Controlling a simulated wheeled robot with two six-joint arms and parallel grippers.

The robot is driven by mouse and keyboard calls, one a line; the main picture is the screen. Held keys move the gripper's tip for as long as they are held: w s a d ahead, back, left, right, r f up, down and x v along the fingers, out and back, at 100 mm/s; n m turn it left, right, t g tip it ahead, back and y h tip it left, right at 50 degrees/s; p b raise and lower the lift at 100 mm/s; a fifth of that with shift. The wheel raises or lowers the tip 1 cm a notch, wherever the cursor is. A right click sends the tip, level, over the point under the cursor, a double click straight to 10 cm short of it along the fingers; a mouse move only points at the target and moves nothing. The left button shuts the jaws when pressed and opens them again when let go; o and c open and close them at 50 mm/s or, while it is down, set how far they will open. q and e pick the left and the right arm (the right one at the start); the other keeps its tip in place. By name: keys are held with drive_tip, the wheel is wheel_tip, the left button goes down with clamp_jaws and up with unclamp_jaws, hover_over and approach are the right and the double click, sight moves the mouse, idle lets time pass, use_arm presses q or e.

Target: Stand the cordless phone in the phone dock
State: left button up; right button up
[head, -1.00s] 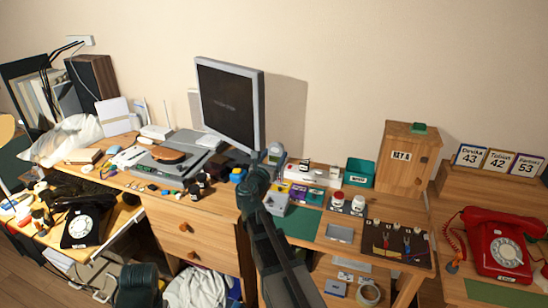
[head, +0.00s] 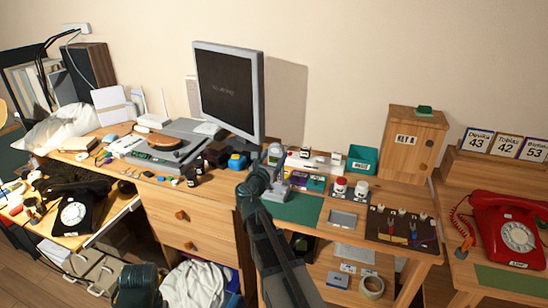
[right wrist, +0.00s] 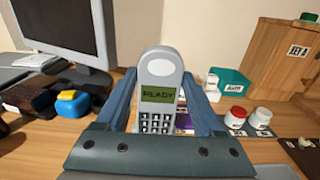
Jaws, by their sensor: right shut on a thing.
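The cordless phone (head: 275,153) is grey with a rounded top. In the right wrist view the phone (right wrist: 160,78) is upright, facing me, with a green screen reading "READY" and dark keys. My right gripper (head: 266,168) is shut on it, with one finger on each side; the right wrist view shows the gripper (right wrist: 160,100) too. A grey stand that looks like the phone dock (head: 276,190) is just below the phone on the desk, partly behind my gripper. The phone's lower end is hidden, so I cannot tell if it touches the dock. My left gripper is not in view.
A monitor (head: 228,95) and a blue-yellow thing (head: 237,161) stand left of the phone. Right are white jars (head: 340,186), a teal bin (head: 362,158), a wooden cabinet (head: 412,145) and a red dial phone (head: 508,235). A green mat (head: 300,208) has bare room.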

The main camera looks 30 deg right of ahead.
drive_tip(key=shift+f+b, duration=0.35)
drive_tip(key=shift+f, duration=0.3)
drive_tip(key=shift+f+b, duration=1.6)
drive_tip(key=shift+b, duration=0.05)
drive_tip(key=shift+s+a, duration=0.1)
drive_tip(key=o, duration=1.6)
drive_tip(key=shift+c, duration=0.2)
drive_tip(key=v, duration=1.3)
drive_tip(key=shift+s+a, duration=0.2)
drive_tip(key=shift+s, duration=0.05)
